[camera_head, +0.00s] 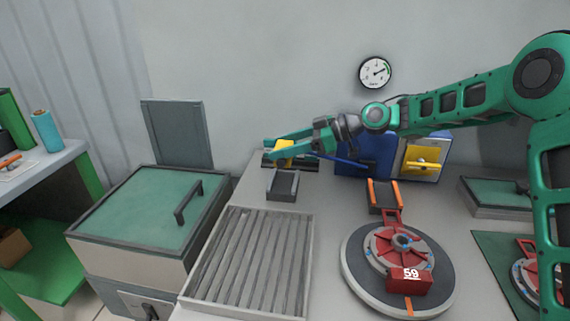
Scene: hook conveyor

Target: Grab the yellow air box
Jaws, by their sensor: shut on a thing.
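The yellow air box (284,149) is a small yellow block at the back left of the grey worktop. My gripper (283,151) reaches in from the right, its green fingers on either side of the box. It is shut on the box, and the fingers hide part of it. Behind and below the box is a dark holder (304,163) by the wall. I cannot tell whether the box touches it.
A small dark cradle (283,186) stands just in front. A slatted grey tray (250,262) lies front left, beside a green-lidded bin (140,210). A round turntable (360,279) carries a red part marked 59. Blue (364,160) and yellow-fronted (424,160) boxes stand behind my arm.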

